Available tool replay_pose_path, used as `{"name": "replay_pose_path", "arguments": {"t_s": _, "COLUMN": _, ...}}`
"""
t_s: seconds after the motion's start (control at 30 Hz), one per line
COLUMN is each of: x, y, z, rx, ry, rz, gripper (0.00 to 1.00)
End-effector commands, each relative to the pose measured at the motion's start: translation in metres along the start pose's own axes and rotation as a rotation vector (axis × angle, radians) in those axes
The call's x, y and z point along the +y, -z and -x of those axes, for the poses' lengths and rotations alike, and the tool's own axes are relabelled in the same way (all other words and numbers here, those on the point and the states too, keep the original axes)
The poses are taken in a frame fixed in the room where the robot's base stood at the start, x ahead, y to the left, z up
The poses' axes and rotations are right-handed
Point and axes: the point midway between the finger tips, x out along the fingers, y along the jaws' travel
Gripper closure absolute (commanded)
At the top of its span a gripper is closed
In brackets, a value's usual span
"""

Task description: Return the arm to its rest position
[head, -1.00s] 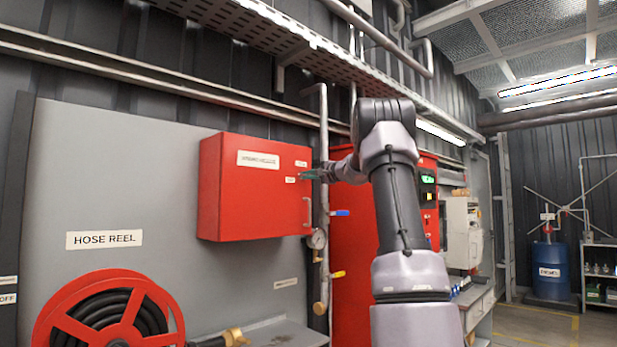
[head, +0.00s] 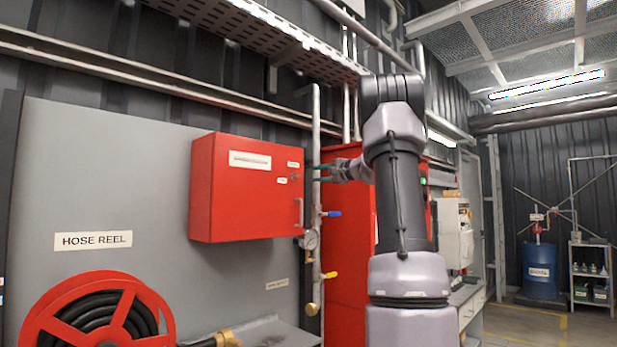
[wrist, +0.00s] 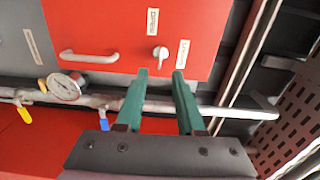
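My arm is raised and bent, reaching left towards the cabinet.
A vertical pipe (head: 316,130) with a pressure gauge (head: 310,240), a blue valve lever (head: 333,213) and a yellow one (head: 330,275) runs beside the cabinet. A hose reel (head: 100,312) is at lower left. A blue drum (head: 541,272) stands far right.

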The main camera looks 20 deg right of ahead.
Motion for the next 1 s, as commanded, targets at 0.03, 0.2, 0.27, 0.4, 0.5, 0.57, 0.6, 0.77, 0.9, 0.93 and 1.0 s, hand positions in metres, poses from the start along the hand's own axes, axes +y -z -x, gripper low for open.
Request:
{"name": "replay_pose_path", "arguments": {"t_s": 0.03, "x": 0.0, "y": 0.0, "z": 0.006, "rx": 0.0, "ry": 0.0, "rz": -0.001, "gripper": 0.62}}
{"name": "replay_pose_path", "arguments": {"t_s": 0.2, "x": 0.0, "y": -0.001, "z": 0.016, "rx": -0.001, "ry": 0.001, "rz": 0.0, "gripper": 0.62}}
{"name": "replay_pose_path", "arguments": {"t_s": 0.27, "x": 0.0, "y": -0.001, "z": 0.017, "rx": -0.001, "ry": 0.001, "rz": 0.0, "gripper": 0.62}}
{"name": "replay_pose_path", "arguments": {"t_s": 0.4, "x": 0.0, "y": -0.001, "z": 0.017, "rx": -0.001, "ry": 0.001, "rz": 0.0, "gripper": 0.62}}
{"name": "replay_pose_path", "arguments": {"t_s": 0.5, "x": 0.0, "y": -0.001, "z": 0.016, "rx": -0.001, "ry": 0.0, "rz": 0.0, "gripper": 0.62}}
{"name": "replay_pose_path", "arguments": {"t_s": 0.57, "x": 0.0, "y": 0.0, "z": 0.016, "rx": -0.001, "ry": 0.0, "rz": 0.0, "gripper": 0.62}}
{"name": "replay_pose_path", "arguments": {"t_s": 0.6, "x": 0.0, "y": 0.0, "z": 0.016, "rx": -0.001, "ry": 0.0, "rz": 0.0, "gripper": 0.62}}
{"name": "replay_pose_path", "arguments": {"t_s": 0.77, "x": 0.001, "y": -0.011, "z": 0.016, "rx": -0.014, "ry": -0.015, "rz": 0.005, "gripper": 0.62}}
{"name": "replay_pose_path", "arguments": {"t_s": 0.9, "x": 0.009, "y": -0.07, "z": 0.02, "rx": -0.083, "ry": -0.109, "rz": 0.037, "gripper": 0.62}}
{"name": "replay_pose_path", "arguments": {"t_s": 0.93, "x": 0.013, "y": -0.089, "z": 0.023, "rx": -0.104, "ry": -0.141, "rz": 0.05, "gripper": 0.62}}
{"name": "replay_pose_path", "arguments": {"t_s": 1.0, "x": 0.025, "y": -0.139, "z": 0.034, "rx": -0.16, "ry": -0.23, "rz": 0.089, "gripper": 0.62}}
